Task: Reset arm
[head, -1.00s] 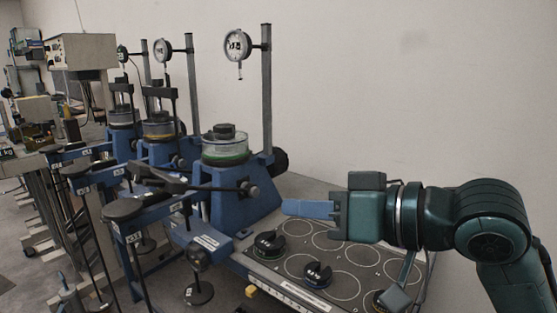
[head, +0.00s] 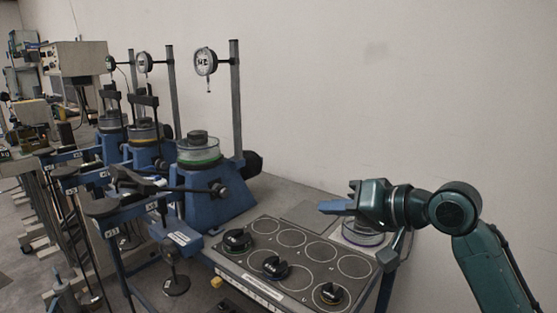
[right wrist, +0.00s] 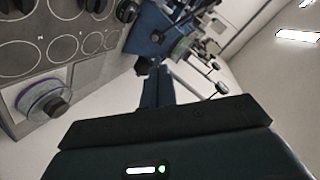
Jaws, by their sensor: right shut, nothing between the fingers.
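Three blue lever frames stand in a row along the wall. The nearest frame (head: 205,200) has a clear cell (head: 198,155) with a green band and a dial gauge (head: 205,62) on a post. Its dark lever arm (head: 170,189) reaches out toward the front left, with a hanger (head: 175,281) below. My right gripper (head: 333,207) is shut and empty, pointing left above the back right of the bench, apart from the frames. Its blue fingers also show in the right wrist view (right wrist: 155,88). My left gripper is out of view.
A grey tray (head: 300,262) with marked circles holds three black slotted weights, one (head: 236,240) at its left end. The wall side above the bench is clear.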

